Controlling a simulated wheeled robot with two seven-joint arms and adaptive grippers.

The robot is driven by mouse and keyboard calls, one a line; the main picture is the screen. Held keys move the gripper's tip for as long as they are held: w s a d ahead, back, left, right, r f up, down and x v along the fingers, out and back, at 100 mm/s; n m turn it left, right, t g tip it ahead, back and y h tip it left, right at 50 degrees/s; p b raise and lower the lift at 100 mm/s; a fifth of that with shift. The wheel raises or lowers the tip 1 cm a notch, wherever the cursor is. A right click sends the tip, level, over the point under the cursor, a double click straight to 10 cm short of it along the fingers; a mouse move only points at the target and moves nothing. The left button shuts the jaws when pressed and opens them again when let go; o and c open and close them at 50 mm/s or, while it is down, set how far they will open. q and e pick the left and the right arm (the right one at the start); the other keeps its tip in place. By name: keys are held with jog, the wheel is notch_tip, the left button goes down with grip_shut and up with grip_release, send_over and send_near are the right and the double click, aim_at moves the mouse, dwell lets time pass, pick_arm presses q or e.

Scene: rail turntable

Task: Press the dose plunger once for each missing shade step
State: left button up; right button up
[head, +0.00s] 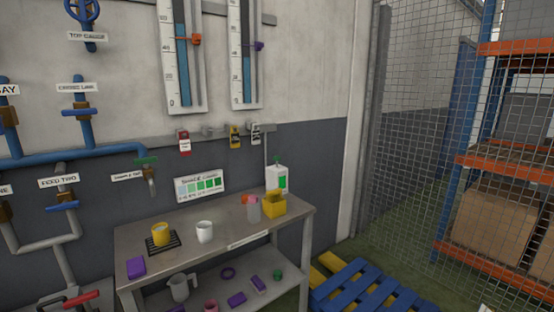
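A white dispenser bottle (270,178) with a green label stands at the back right of the workbench, with a small green top that looks like the plunger. A shade card (199,187) with a row of squares from pale to dark green is on the wall behind the bench; its writing is too small to read. A yellow cup (160,230) stands on a black slatted mat (150,247). A white cup (204,228) stands to its right. The contents of both cups cannot be made out. Neither of my grippers is in view.
The workbench (222,259) also holds a purple block (136,267), a clear bottle (254,210) and a yellow box (274,203). A jug (181,287) and small items lie on the lower shelf. Blue pallets (355,290) lie right of the bench. Its front middle is clear.

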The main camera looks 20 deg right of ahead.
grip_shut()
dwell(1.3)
